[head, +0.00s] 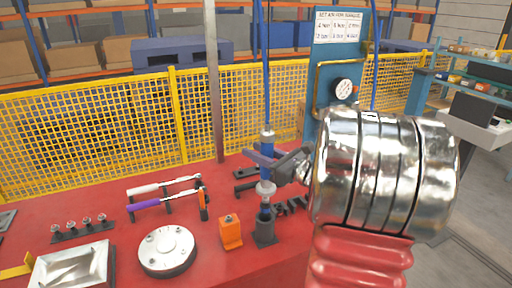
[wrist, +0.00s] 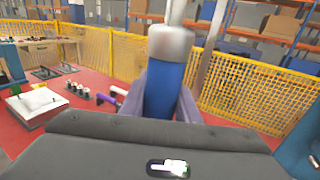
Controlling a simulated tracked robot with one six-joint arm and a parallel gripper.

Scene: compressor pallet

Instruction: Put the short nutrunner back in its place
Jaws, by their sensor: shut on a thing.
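The short nutrunner (head: 267,145) is an upright tool with a blue body and silver fittings. My gripper (head: 264,160) is shut around its blue body above the red bench. A cable runs up from the tool's top. Its lower end is over or in a dark upright holder (head: 265,234); I cannot tell whether it is seated. In the wrist view the blue body (wrist: 166,92) stands between my purple-grey fingers, with its silver collar above. The wrist housing hides the lower end there.
The red bench (head: 205,267) carries an orange block (head: 231,232), a round metal flange (head: 167,250), two racked wrenches (head: 160,196), a socket strip (head: 83,228) and a metal casting (head: 72,268). A yellow mesh fence (head: 90,135) stands behind. A blue panel (head: 338,75) stands at right.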

